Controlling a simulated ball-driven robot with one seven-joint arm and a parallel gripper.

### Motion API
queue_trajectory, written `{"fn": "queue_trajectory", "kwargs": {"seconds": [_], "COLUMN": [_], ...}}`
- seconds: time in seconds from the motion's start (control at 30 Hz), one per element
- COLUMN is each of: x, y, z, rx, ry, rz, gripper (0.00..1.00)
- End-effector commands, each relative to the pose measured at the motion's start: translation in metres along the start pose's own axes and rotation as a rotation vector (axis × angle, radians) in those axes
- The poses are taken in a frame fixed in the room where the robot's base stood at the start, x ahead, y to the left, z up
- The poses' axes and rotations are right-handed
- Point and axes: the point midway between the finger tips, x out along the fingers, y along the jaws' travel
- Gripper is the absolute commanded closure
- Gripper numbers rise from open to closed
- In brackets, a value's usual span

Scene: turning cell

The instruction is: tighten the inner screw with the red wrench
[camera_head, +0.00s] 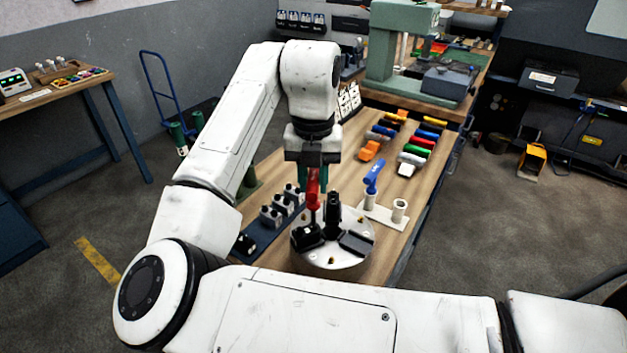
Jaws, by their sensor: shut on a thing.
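My gripper (313,178) points down over the bench, its green fingers shut on the red wrench (313,190). The red wrench is upright, and its dark shaft reaches down to a black jaw block (308,236) on the left of a round metal chuck (333,258). I cannot tell whether the tip is seated in a screw. Two more black jaws (333,214) (355,243) sit on the chuck. The inner screw cannot be made out at this size.
A dark rack of grey blocks (271,217) lies left of the chuck. Several colored pieces (418,150) lie farther back, before a green press (395,50).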

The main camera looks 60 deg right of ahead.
Motion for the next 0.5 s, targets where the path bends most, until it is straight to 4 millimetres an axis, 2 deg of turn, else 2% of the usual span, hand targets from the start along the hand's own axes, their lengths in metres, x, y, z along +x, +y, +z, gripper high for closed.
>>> {"fn": "queue_trajectory", "kwargs": {"seconds": [0.3, 0.5], "x": [0.0013, 0.0006], "y": [-0.0002, -0.0006], "z": [-0.0003, -0.0004], "rx": [0.006, -0.063], "ry": [0.003, 0.003], "rz": [0.0, -0.002], "gripper": [1.0, 1.0]}}
